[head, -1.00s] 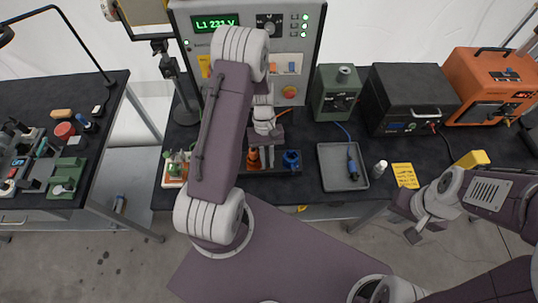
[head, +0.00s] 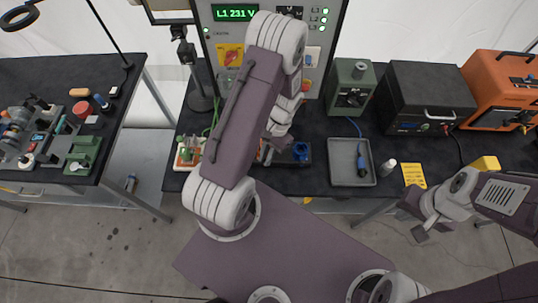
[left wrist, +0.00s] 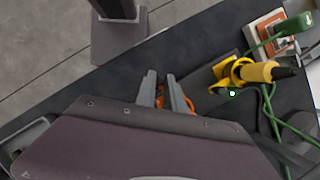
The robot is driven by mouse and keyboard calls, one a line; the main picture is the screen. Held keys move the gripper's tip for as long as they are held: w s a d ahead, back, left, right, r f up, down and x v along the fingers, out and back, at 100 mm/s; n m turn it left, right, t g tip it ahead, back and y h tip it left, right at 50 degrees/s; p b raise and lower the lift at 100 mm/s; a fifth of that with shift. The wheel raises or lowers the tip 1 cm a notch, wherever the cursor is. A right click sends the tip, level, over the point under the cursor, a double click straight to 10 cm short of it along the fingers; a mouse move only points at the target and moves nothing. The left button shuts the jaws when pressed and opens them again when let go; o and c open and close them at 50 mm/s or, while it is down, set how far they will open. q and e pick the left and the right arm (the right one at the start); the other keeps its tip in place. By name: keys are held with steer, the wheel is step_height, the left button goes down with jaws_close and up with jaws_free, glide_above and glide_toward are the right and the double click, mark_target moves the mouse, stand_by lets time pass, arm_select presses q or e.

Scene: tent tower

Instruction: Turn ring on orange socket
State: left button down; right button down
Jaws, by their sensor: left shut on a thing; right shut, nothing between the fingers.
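My left gripper (left wrist: 166,92) shows its two grey fingers in the left wrist view, shut on an orange part, which I take to be the ring of the orange socket (left wrist: 188,91). Only a little orange shows beside and behind the fingers. In the head view my left gripper (head: 267,153) is tilted and mostly behind my own arm, which hides the orange socket. A blue socket (head: 300,151) stands just right of it on the dark bench. My right gripper (head: 416,229) is shut and empty at the lower right, in front of the bench and away from the sockets.
A yellow connector (left wrist: 245,72) with green cables stands close to the fingers in the left wrist view. A grey tray (head: 348,178) holding a blue-handled tool lies right of the sockets. A power panel (head: 325,60) stands behind.

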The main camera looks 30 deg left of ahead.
arm_select(q)
steer(key=shift+s+a+m, duration=0.1)
steer(key=shift+a+m, duration=0.1)
steer(key=shift+m, duration=0.2)
stand_by(0.3)
steer(key=c, duration=1.5)
jaws_free()
steer(key=shift+o, duration=0.2)
steer(key=shift+s, duration=0.1)
steer(key=shift+r, duration=0.1)
steer(key=b+v, duration=0.1)
steer(key=v, duration=0.8)
steer(key=shift+d, duration=0.1)
